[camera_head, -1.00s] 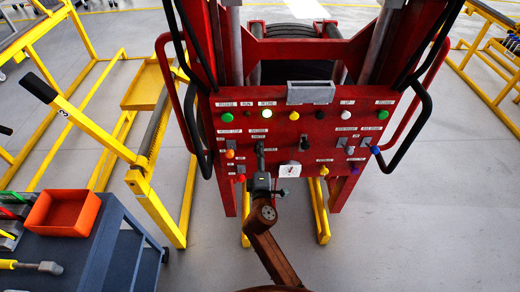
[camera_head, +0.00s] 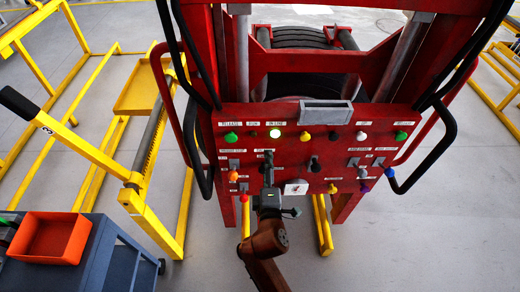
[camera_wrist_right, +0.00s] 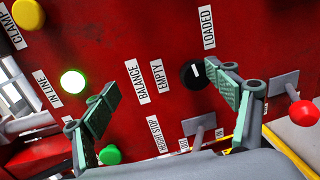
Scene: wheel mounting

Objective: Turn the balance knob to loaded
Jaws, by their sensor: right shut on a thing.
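The balance knob (camera_wrist_right: 193,75) is black with a short white mark, between the EMPTY label (camera_wrist_right: 157,76) and the LOADED label (camera_wrist_right: 208,27) in the right wrist view. The mark's exact setting is hard to tell. My right gripper (camera_wrist_right: 165,88) is at the knob. One finger pad lies against or right beside it; the other shows farther left, over the red panel. In the head view my right gripper (camera_head: 268,180) reaches up to the panel's left half and hides the knob there. My left gripper is not in view.
The red control panel (camera_head: 310,170) carries several coloured buttons and switches. A lit green IN LINE button (camera_wrist_right: 73,82) and a red knob (camera_wrist_right: 303,113) are near my right gripper. Yellow frames (camera_head: 85,150) and an orange bin (camera_head: 48,238) stand left. Clear floor (camera_head: 440,240) lies right.

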